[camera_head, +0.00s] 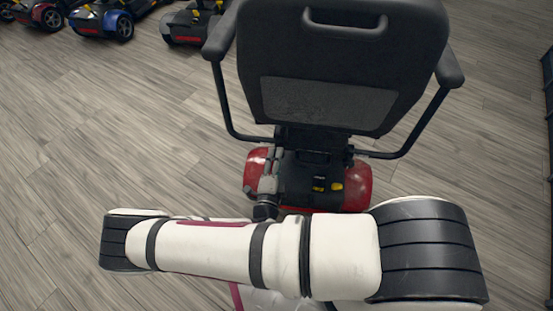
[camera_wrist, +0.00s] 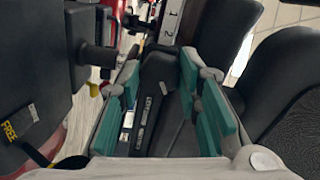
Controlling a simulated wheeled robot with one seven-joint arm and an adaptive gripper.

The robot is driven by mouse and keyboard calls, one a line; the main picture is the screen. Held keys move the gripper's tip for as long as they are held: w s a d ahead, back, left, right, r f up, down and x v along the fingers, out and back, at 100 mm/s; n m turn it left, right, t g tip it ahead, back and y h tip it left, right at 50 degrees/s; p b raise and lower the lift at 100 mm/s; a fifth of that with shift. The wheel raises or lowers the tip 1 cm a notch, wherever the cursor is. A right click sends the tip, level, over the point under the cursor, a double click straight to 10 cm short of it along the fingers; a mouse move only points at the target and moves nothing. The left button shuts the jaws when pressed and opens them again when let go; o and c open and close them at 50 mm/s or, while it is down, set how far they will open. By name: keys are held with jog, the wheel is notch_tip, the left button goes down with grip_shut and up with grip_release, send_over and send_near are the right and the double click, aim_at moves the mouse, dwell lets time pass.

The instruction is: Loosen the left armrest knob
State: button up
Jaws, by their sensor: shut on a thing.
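The scooter seat (camera_head: 335,60) is seen from behind, with its left armrest (camera_head: 220,36) on a bent black tube (camera_head: 226,100). The tube runs down to the bracket under the seat. My gripper (camera_head: 268,172) is at that bracket, above the red rear cover. In the wrist view, the teal pads of my gripper (camera_wrist: 160,85) stand on both sides of a dark part. My gripper is shut on the left armrest knob, but the knob's outline is hard to make out among the dark parts around it.
The right armrest (camera_head: 449,70) is on the far side. Several scooters, one blue (camera_head: 88,23), stand at the back left. The wooden floor (camera_head: 110,130) to the left is clear.

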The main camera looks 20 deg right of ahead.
jog(key=o, duration=1.1)
jog(key=shift+o, duration=0.2)
jog(key=v, duration=1.2)
jog(key=shift+r, duration=0.1)
